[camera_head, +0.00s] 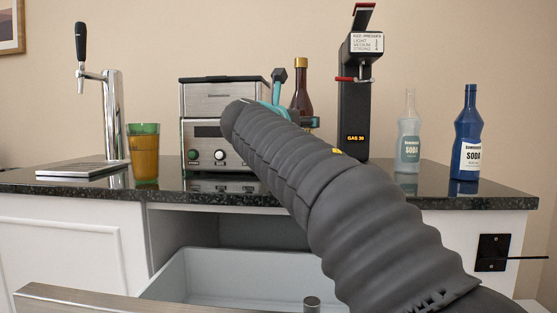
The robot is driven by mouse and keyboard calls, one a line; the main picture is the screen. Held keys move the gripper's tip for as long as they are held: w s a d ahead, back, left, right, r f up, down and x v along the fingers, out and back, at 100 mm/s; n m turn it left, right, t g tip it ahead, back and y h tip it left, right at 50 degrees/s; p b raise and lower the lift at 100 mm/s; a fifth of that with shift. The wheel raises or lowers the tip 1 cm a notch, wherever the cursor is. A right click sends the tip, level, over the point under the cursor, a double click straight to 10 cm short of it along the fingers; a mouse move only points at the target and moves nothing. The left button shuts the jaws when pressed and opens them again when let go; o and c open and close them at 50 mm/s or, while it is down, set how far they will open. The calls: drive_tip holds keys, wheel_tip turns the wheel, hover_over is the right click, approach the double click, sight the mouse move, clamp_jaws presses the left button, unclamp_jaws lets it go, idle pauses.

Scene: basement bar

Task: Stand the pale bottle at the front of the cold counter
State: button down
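The pale bottle (408,137), whitish and see-through with a grey-green soda label, stands upright on the dark stone counter (450,189) at the right. I cannot tell whether this counter is the cold one. My gripper (296,101) shows only as teal and dark parts beyond my ribbed arm, well left of the pale bottle and apart from it. A brown bottle (302,88) with a gold cap shows between these parts. My arm hides most of the gripper, so its opening and any hold on the brown bottle cannot be judged.
A blue soda bottle (468,138) stands right of the pale one. A black gas press (355,95) stands left of it. A steel machine (215,130), an amber glass (144,155) and a beer tap (110,110) stand further left. An open grey bin (200,275) is below.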

drive_tip(key=shift+s+a+f+b, duration=0.1)
drive_tip(key=shift+a+f+b, duration=0.35)
drive_tip(key=shift+a+f, duration=0.55)
drive_tip(key=shift+s+a+f+b, duration=0.1)
drive_tip(key=shift+a+f+b, duration=0.45)
drive_tip(key=shift+f, duration=0.7)
drive_tip(key=shift+a+f+b, duration=0.4)
drive_tip(key=shift+a+f, duration=0.4)
drive_tip(key=shift+f, duration=0.35)
drive_tip(key=shift+r, duration=0.1)
drive_tip(key=shift+c, duration=1.4)
unclamp_jaws()
drive_tip(key=v, duration=1.2)
drive_tip(key=shift+p, duration=0.45)
